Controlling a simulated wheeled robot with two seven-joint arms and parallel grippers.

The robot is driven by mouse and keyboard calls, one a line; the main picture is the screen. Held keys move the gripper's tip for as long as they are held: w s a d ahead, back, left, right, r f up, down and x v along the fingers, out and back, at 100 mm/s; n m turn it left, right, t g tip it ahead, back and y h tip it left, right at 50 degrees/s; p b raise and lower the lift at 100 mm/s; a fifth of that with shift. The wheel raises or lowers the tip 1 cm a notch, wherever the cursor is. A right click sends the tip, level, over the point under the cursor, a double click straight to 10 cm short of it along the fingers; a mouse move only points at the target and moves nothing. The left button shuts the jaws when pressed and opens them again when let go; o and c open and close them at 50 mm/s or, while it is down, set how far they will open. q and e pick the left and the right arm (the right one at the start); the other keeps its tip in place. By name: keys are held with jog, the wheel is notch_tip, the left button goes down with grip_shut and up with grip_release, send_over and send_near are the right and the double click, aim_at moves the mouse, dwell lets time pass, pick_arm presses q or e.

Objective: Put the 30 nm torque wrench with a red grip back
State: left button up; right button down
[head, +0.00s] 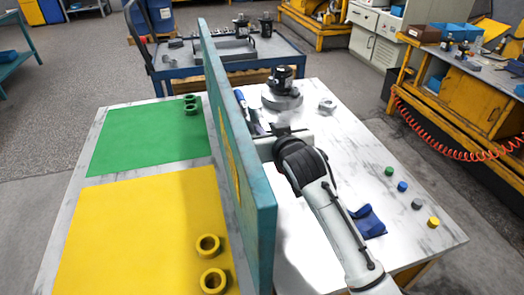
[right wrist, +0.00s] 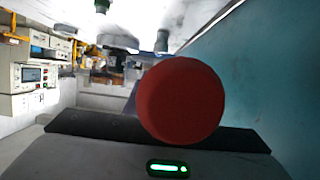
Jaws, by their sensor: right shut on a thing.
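The red grip of the torque wrench (right wrist: 180,100) shows end-on as a large round red end in the right wrist view, close to the camera. My right gripper (head: 270,143) is shut on the wrench, right beside the teal divider on the white table. In the head view I cannot make out the red grip, and the rest of the wrench is hidden. A 30 nm marking cannot be read. My left gripper is not in view.
The tall teal divider (head: 240,150) stands close left of the right gripper. A dark motor part (head: 283,90) stands behind it, with a metal nut (head: 327,106) to its right. A blue piece (head: 368,222) and several small coloured caps lie front right.

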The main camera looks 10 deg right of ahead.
notch_tip(320, 180, down, 7)
jog(key=shift+f+b, duration=0.15)
jog(key=shift+b, duration=0.2)
jog(key=shift+f, duration=0.1)
jog(key=c, duration=1.5)
grip_release()
jog(key=shift+f, duration=0.15)
jog(key=shift+o, duration=0.2)
jog(key=p+v, duration=0.1)
jog(key=v, duration=1.1)
jog(key=shift+d, duration=0.1)
jog(key=shift+s, duration=0.1)
